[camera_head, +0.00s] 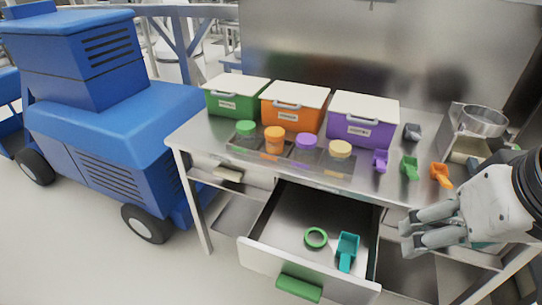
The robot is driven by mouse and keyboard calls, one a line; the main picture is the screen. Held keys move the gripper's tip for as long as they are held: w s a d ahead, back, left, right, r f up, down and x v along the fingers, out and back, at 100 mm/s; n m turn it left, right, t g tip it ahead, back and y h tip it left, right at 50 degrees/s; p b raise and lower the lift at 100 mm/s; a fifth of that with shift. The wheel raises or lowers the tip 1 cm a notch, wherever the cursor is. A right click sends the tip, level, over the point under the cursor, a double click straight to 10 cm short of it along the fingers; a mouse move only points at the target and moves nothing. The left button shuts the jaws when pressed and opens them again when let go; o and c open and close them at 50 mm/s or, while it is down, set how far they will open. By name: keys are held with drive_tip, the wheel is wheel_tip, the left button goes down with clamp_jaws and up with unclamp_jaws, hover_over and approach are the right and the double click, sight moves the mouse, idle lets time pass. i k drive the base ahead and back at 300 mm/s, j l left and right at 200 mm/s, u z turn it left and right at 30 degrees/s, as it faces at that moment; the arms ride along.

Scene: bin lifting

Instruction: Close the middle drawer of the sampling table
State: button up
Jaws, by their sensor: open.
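The middle drawer (262,262) of the sampling table (190,137) is pulled out below the tabletop. Its front carries a green handle (298,288) near the bottom edge of the picture. A green ring (316,238) and a teal scoop (347,249) lie inside the drawer. My gripper (408,238) is open and reaches in from the right, at the front edge of the tabletop, to the right of the drawer. It appears apart from the drawer and its handle. No object shows between the fingers.
Green (236,98), orange (294,105) and purple (361,119) bins stand on the tabletop. Several lidded jars sit in a clear tray (240,150) before them. Scoops (409,167) and a metal container (478,121) are at the right. A blue vehicle (110,110) stands left.

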sight(276, 246)
drive_tip(key=u, duration=0.4)
drive_tip(key=k+j+z, duration=0.15)
drive_tip(key=k+z, duration=0.25)
drive_tip(key=k, duration=0.5)
